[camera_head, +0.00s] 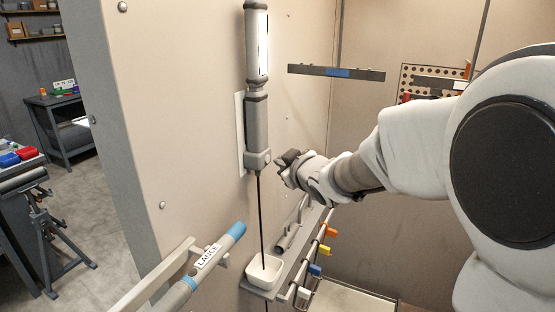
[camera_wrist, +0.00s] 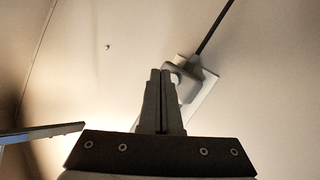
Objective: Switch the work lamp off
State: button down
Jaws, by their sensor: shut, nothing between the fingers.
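The work lamp (camera_head: 257,125) is a grey upright tube on the beige wall in the head view, with a bright white strip (camera_head: 263,45) along its upper part. A small grey block (camera_head: 258,161) forms its lower end, and a black cord hangs from it. My gripper (camera_head: 284,160) is just right of this block, with its fingers pointing toward it; contact cannot be told. In the wrist view my gripper (camera_wrist: 160,74) has its fingers together and empty. The lamp's lower end (camera_wrist: 184,75) shows just beyond and right of the fingertips, partly hidden by them.
Below the lamp, a white cup (camera_head: 265,271) sits on a grey wall shelf with coloured clips along its rail. A labelled lance (camera_head: 208,258) lies at the lower left. A dark bar (camera_head: 310,71) is on the wall at upper right. The wall around the block is clear.

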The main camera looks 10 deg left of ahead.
jog(key=shift+a, duration=0.1)
dwell(0.4)
jog(key=shift+w+a+b, duration=0.15)
jog(key=shift+a+b, duration=0.2)
jog(key=shift+w+a, duration=0.1)
jog(key=shift+a, duration=0.15)
dwell(0.5)
jog(key=shift+d, duration=0.1)
jog(key=shift+s+d, duration=0.3)
jog(key=shift+d, duration=0.25)
jog(key=s+d+p, duration=0.2)
jog(key=d, duration=0.3)
jog(key=shift+d, duration=0.35)
